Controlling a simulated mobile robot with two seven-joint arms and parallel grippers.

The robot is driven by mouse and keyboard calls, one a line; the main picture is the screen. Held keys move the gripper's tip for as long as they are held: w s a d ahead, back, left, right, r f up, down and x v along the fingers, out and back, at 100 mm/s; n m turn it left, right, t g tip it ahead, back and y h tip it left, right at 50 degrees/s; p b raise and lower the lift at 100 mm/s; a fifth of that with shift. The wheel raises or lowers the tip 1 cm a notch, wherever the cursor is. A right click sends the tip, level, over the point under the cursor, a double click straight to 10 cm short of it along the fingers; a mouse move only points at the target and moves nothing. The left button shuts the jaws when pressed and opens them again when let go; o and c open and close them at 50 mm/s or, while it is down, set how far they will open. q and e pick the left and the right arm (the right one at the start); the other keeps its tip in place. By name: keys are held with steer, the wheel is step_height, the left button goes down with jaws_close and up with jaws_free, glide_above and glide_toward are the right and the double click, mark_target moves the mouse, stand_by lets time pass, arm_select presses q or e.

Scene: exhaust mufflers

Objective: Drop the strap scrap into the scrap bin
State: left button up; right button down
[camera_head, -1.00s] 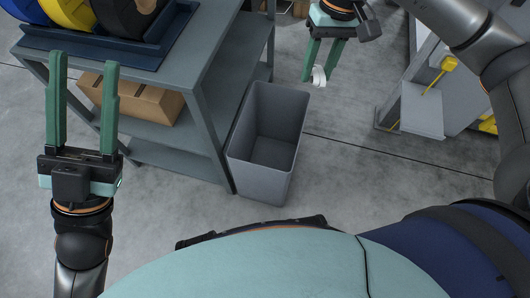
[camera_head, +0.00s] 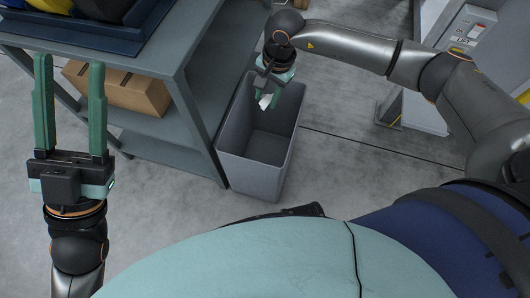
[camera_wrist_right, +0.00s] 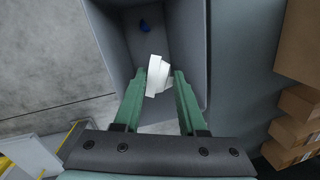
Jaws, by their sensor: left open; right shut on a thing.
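The strap scrap (camera_wrist_right: 158,76) is a small white curled piece between the green fingertips of my right gripper (camera_wrist_right: 160,84) in the right wrist view. In the head view the strap scrap (camera_head: 265,101) shows below my right gripper (camera_head: 266,98), which is shut on it, over the far part of the grey scrap bin (camera_head: 262,150). In the wrist view the open bin (camera_wrist_right: 120,40) lies beneath the fingers, with a small blue thing (camera_wrist_right: 144,26) inside. My left gripper (camera_head: 69,62) is open and empty at the left, in front of the shelf.
A grey shelf unit (camera_head: 165,150) stands close to the bin's left side, with a cardboard box (camera_head: 118,90) on its lower shelf. A grey machine (camera_head: 412,110) stands at the right. The concrete floor right of the bin is clear.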

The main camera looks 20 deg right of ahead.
step_height(320, 180, down, 3)
steer(key=shift+f+b, duration=0.15)
steer(key=shift+b, duration=0.65)
arm_select(q)
steer(key=shift+d+f, duration=0.25)
steer(key=shift+f, duration=0.95)
arm_select(e)
steer(key=shift+c, duration=1.9)
jaws_free()
arm_select(q)
steer(key=shift+r, duration=0.1)
arm_select(e)
steer(key=shift+r, duration=0.2)
arm_select(q)
steer(key=r+p, duration=0.4)
steer(key=shift+s+a+r, duration=0.1)
steer(key=shift+a+r, duration=0.15)
steer(key=shift+a, duration=0.05)
arm_select(e)
step_height(320, 180, up, 12)
steer(key=d, duration=0.2)
steer(key=shift+s, duration=0.3)
